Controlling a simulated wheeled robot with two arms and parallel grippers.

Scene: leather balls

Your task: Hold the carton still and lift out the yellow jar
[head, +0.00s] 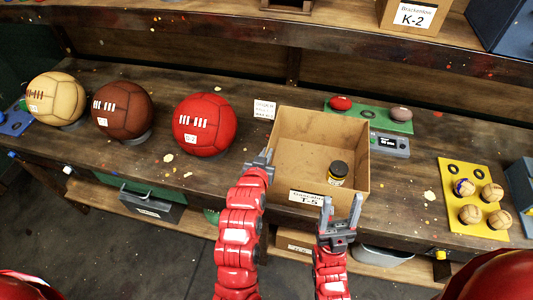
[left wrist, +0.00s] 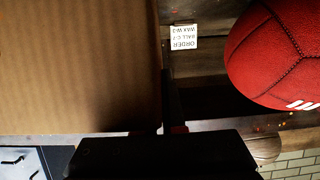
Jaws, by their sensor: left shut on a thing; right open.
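The open cardboard carton (head: 290,140) stands on the workbench with a T-5 label on its front. The yellow jar (head: 337,180) has a black lid and stands inside the carton, toward its right side. My left gripper (head: 264,158) is shut on the carton's left wall near the front corner. In the left wrist view the carton (left wrist: 75,65) fills the left side, and the fingers are mostly in shadow at its edge. My right gripper (head: 340,208) is open and empty at the carton's front wall, just nearer than the jar.
A red ball (head: 205,125), a brown ball (head: 122,110) and a tan ball (head: 55,98) stand left of the carton. An order card (head: 264,109) is behind its left corner. A yellow board (head: 455,225) with small balls lies to the right, a green tray (head: 370,118) behind.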

